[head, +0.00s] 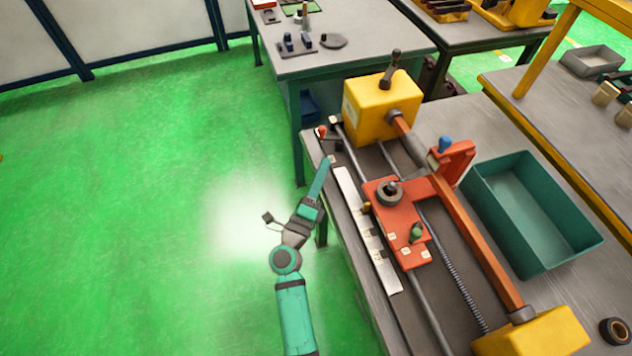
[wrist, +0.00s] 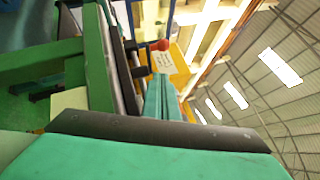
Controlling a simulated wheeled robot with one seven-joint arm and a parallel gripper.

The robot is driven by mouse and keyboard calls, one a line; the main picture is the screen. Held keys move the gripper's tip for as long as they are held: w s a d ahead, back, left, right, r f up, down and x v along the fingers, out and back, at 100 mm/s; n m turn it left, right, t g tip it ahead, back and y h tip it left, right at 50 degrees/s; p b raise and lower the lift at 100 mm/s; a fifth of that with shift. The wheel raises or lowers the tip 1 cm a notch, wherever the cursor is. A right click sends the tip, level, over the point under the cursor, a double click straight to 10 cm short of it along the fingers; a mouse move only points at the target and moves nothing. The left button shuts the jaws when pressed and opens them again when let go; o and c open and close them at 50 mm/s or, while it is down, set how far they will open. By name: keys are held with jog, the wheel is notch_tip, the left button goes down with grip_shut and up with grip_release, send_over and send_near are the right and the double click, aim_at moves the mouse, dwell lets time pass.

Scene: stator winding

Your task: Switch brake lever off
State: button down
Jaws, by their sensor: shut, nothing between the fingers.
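The red knob also shows in the wrist view (wrist: 160,45), just beyond my fingertips. A dark lever (head: 391,66) sits upright on top of the yellow box (head: 380,108). No label tells which one is the brake lever. My gripper (head: 329,161) is shut and empty, its long green fingers together, a little short of the red knob and apart from it. The fingers show in the wrist view (wrist: 163,92), pointing toward the knob and yellow box.
The red carriage (head: 398,240) with small knobs sits on rails. A white strip (head: 367,230) runs along the machine's left edge. A teal bin (head: 530,212) stands to the right. Another table (head: 345,60) is behind. The green floor at left is free.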

aim_at(331, 138)
jog(key=x, duration=0.3)
jog(key=shift+w+d+r, duration=0.1)
jog(key=shift+w, duration=0.05)
jog(key=shift+w+a+r, duration=0.2)
jog(key=shift+w+a, duration=0.1)
jog(key=shift+w, duration=0.15)
jog(key=shift+w+a+r, duration=0.25)
jog(key=shift+w+a, duration=0.05)
jog(key=shift+w, duration=0.15)
jog(key=shift+w+a+r, duration=0.25)
jog(key=shift+w, duration=0.35)
jog(key=shift+d, duration=0.1)
